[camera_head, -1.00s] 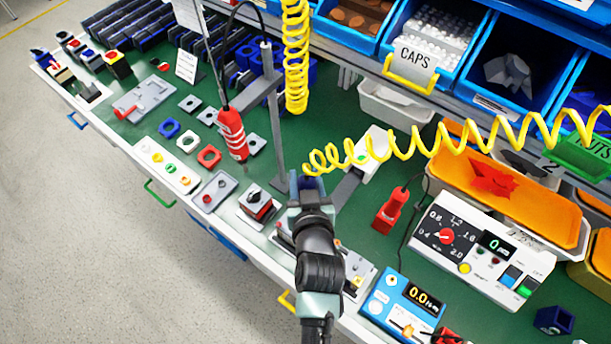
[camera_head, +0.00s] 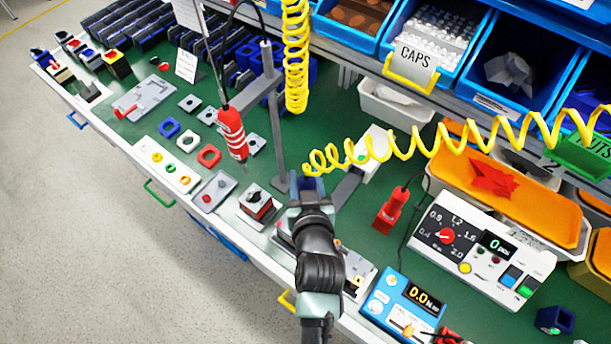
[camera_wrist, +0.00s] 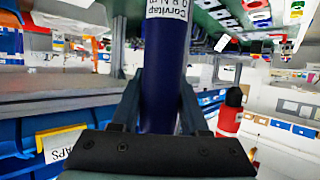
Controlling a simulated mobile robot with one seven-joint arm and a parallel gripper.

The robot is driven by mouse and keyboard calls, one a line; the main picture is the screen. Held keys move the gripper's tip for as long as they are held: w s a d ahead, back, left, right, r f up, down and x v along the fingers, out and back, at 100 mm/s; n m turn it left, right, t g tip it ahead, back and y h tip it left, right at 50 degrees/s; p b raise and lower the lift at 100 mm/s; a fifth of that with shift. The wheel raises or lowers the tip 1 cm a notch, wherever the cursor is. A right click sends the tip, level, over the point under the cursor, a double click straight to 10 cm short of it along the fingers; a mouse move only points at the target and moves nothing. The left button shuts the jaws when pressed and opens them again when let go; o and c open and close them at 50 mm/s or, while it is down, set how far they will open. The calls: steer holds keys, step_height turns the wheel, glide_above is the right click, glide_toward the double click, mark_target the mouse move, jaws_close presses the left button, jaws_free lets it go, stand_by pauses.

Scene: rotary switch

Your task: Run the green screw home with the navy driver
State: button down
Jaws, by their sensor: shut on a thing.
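In the wrist view my gripper (camera_wrist: 160,105) is shut on the navy driver (camera_wrist: 166,82), a thick dark blue cylinder with a white printed label at its upper part. The driver's tip is not visible there. In the head view my gripper (camera_head: 306,190) is over the front part of the green bench, with a bit of dark blue showing at its end. My arm covers part of a grey fixture plate (camera_head: 358,275). I cannot make out the green screw in either view.
A red hanging tool (camera_head: 232,133) and a grey post (camera_head: 273,110) stand just behind my gripper. Yellow coiled hose (camera_head: 390,152) crosses above the bench. A switch block (camera_head: 258,204) sits left of my gripper. A blue meter (camera_head: 403,305) and a red tool (camera_head: 392,208) are at right.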

mark_target(307, 173)
steer(key=shift+w+r+p, duration=0.1)
steer(key=shift+r+p, duration=1.7)
steer(key=shift+r, duration=0.5)
